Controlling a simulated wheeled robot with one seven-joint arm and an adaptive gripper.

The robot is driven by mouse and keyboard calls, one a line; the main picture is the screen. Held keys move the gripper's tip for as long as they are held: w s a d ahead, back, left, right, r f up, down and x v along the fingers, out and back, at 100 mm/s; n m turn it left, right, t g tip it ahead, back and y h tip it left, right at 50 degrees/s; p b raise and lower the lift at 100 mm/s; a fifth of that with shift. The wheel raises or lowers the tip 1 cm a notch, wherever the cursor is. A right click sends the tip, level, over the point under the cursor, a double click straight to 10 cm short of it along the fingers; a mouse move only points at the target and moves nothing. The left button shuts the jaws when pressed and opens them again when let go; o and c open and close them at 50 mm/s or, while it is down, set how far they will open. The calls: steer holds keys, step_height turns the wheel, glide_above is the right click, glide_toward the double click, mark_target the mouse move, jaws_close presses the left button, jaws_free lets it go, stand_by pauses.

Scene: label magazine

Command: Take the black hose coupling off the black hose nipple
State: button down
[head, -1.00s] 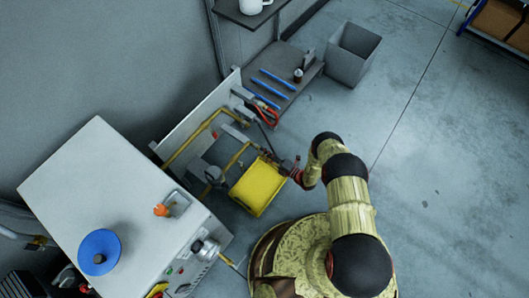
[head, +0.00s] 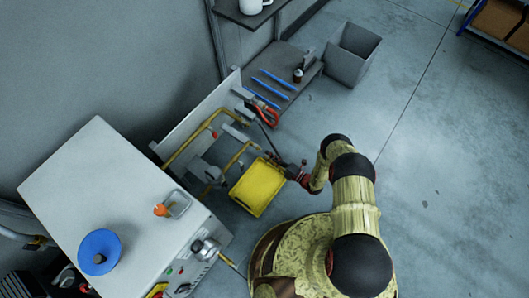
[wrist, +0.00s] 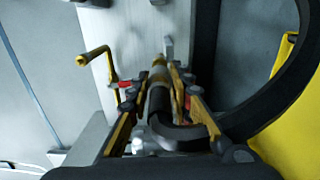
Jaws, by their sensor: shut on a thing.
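In the wrist view my gripper (wrist: 160,107) has its two fingers closed on the dark hose coupling (wrist: 161,101), one on each side. A black hose end (wrist: 178,137) bends away to the right below the coupling. A brass-coloured fitting (wrist: 158,63) lies in line beyond the coupling, in front of the pale panel. The fingers hide much of the joint, and I cannot tell whether coupling and nipple still touch. In the head view my gripper (head: 291,170) is small, beside the yellow tray, and the coupling cannot be made out.
A yellow tray (head: 257,187) is left of my gripper. Yellow pipes (head: 187,143) run along the upright panel (head: 190,120). A white cabinet (head: 110,190) is at the left, and a grey bin (head: 352,54) is behind. The floor to the right is clear.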

steer(key=shift+v, duration=1.05)
